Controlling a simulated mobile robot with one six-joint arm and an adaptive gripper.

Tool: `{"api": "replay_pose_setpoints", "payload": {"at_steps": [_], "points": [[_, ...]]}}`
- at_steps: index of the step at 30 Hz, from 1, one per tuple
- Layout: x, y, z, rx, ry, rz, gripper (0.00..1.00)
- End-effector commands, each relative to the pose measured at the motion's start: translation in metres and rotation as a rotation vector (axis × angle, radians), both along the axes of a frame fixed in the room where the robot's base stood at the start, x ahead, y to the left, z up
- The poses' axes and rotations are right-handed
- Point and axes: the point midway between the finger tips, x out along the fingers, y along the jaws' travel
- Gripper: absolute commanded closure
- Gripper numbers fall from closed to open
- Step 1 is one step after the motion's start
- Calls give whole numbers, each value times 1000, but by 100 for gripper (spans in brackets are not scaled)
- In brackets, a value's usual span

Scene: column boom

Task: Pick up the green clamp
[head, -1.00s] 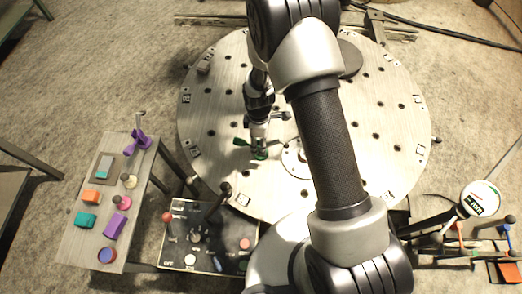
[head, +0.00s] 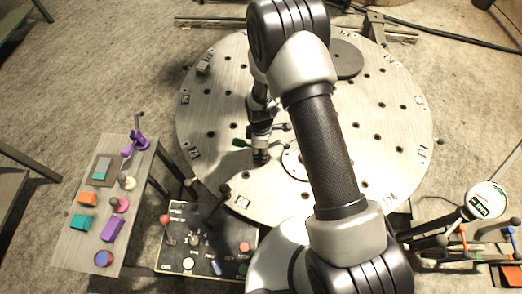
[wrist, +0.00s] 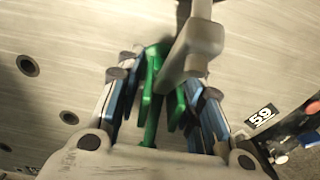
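The green clamp (wrist: 152,80) shows in the wrist view between the blue-padded fingers of my gripper (wrist: 165,95). Its green parts lie close to the pads on both sides. A grey bar with a blocky end (wrist: 196,45) crosses in front of the right side and hides part of it. In the head view my gripper (head: 260,154) points down over the round plate, with a bit of the green clamp (head: 242,143) showing at its left. The picture does not settle whether the fingers press on the clamp or whether it touches the plate.
The round plate (head: 215,110) has many holes and a dark disc (head: 345,60) at the back. A control panel (head: 205,245) with upright levers stands in front. A side table (head: 75,235) at left holds coloured blocks, pegs and a purple clamp (head: 138,142). Another stand is at right.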

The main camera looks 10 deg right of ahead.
Motion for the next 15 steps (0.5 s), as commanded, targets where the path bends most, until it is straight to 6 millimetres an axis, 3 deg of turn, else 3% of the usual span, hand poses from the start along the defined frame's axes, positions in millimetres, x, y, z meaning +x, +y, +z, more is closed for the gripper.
{"api": "replay_pose_setpoints", "payload": {"at_steps": [15], "points": [[1, 0, 1, 1, -1, 0, 100]]}}
